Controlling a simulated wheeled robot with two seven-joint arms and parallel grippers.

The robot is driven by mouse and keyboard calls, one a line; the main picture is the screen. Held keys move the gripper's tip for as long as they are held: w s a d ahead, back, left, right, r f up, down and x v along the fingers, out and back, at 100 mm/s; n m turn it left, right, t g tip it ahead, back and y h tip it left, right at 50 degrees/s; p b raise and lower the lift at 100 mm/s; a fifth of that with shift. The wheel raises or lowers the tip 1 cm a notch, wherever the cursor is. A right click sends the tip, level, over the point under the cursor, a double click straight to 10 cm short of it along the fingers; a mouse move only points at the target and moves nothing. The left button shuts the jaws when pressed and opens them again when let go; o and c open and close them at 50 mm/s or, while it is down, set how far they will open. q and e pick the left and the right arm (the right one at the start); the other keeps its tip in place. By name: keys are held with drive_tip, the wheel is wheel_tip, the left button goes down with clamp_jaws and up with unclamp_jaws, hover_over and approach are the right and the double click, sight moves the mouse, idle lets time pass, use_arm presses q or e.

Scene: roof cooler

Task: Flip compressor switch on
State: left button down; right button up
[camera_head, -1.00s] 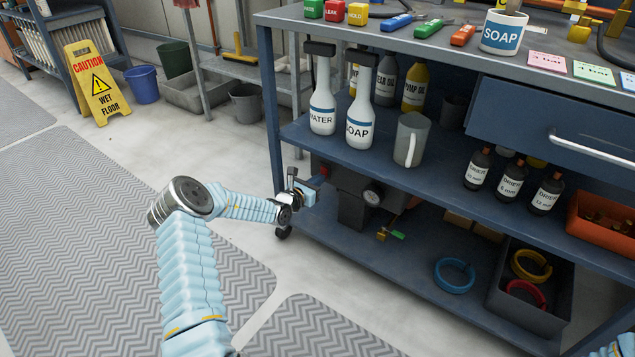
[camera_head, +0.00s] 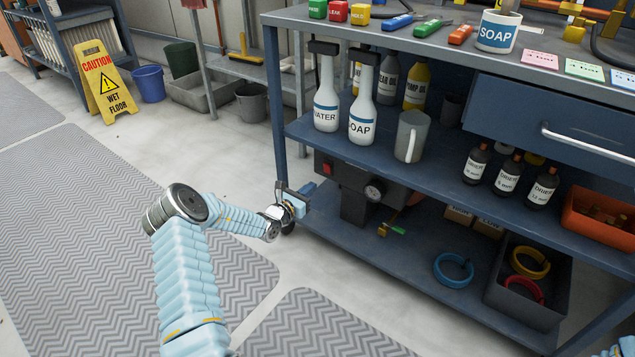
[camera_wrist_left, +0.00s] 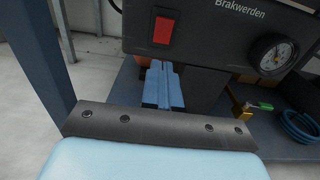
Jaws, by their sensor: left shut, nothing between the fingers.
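The compressor (camera_head: 350,182) is a dark box on the bottom shelf of the blue workbench, with a round gauge (camera_head: 375,191) on its front. Its red rocker switch (camera_head: 327,168) is at the left of the front panel; it also shows in the left wrist view (camera_wrist_left: 163,31). I cannot tell which way the rocker is set. My left gripper (camera_head: 305,189) is shut and empty, just in front of and below the switch. In the left wrist view its blue fingers (camera_wrist_left: 162,85) are together below the switch, apart from it. My right gripper is not in view.
The bench leg (camera_head: 279,110) stands close left of my left gripper. The shelf above (camera_head: 400,160) holds spray bottles and a grey jug. A valve with a green handle (camera_head: 392,229) sits right of the compressor. The floor in front is clear.

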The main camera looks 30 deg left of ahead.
use_arm(q)
drive_tip(key=s+p, duration=0.1)
drive_tip(key=s, duration=0.6)
drive_tip(key=shift+s+a+f, duration=0.15)
drive_tip(key=shift+a+f, duration=0.2)
drive_tip(key=shift+f, duration=0.1)
